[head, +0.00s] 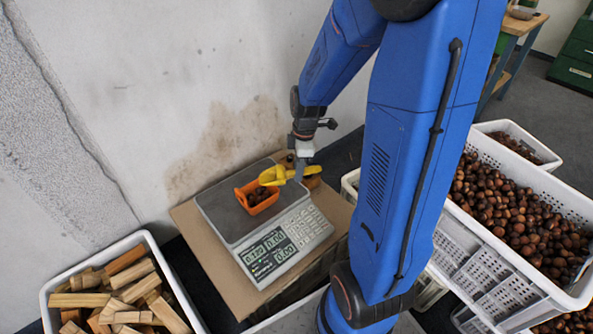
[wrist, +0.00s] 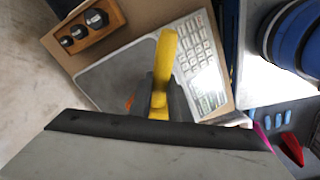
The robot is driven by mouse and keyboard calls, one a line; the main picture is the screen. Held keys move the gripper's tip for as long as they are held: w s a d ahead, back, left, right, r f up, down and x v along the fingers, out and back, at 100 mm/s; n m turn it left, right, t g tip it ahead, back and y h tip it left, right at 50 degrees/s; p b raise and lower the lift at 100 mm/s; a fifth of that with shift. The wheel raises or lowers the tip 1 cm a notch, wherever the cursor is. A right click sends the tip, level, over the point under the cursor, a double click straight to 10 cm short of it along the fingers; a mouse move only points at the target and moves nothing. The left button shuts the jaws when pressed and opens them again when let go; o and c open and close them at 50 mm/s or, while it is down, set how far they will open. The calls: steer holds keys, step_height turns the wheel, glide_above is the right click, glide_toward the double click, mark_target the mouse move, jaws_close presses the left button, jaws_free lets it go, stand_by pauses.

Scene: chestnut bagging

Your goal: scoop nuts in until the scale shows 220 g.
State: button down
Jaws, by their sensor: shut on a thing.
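My gripper (head: 301,170) is shut on the yellow scoop (head: 268,177) and holds it over the scale. The scoop's bowl is above the far right edge of a small orange tray (head: 264,208); I cannot tell whether nuts are in the bowl. The tray sits on the scale's grey plate (head: 222,214) with some brown nuts in it. The scale's display (head: 268,253) is lit; its weight figure looks like 0.120, but the digits are small. In the wrist view the scoop's yellow handle (wrist: 166,55) sticks out of the jaws, and the tray is almost hidden.
A white crate of chestnuts (head: 475,213) stands right of my arm, with a smaller crate (head: 552,158) behind it. A crate of wood pieces (head: 47,293) is at lower left. A wooden block with metal weights (wrist: 108,22) lies beside the scale. The wall is close behind.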

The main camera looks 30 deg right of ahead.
steer(key=shift+s+d+y, duration=0.1)
steer(key=shift+d+y, duration=0.1)
steer(key=shift+y, duration=0.3)
steer(key=shift+r, duration=0.15)
steer(key=shift+r, duration=1.4)
steer(key=shift+f, duration=0.1)
stand_by(2.4)
